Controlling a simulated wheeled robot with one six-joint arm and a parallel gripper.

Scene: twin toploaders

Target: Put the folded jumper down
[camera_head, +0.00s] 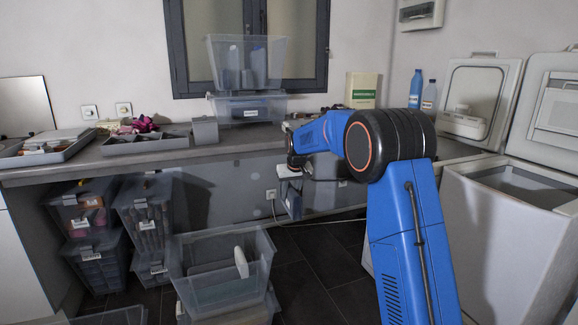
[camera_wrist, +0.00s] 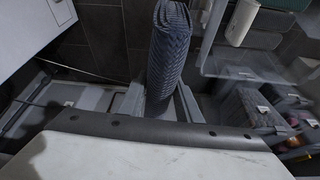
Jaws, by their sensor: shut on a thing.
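The folded jumper (camera_wrist: 168,50) is a blue-grey knitted bundle, seen in the wrist view. My gripper (camera_wrist: 160,103) is shut on it, with a finger on each side, and it extends beyond the fingertips over the dark floor. In the head view my gripper (camera_head: 290,180) hangs in front of the counter's edge, behind and to the right of an open clear bin. The jumper is small and hard to make out there.
The open clear bin (camera_head: 225,294) holds a white item and stands on another bin. Stacked labelled bins (camera_head: 145,205) stand under the counter (camera_head: 85,163). Trays and clear boxes crowd the counter. Two white toploaders stand at right (camera_head: 505,240). Dark floor (camera_head: 325,265) shows between.

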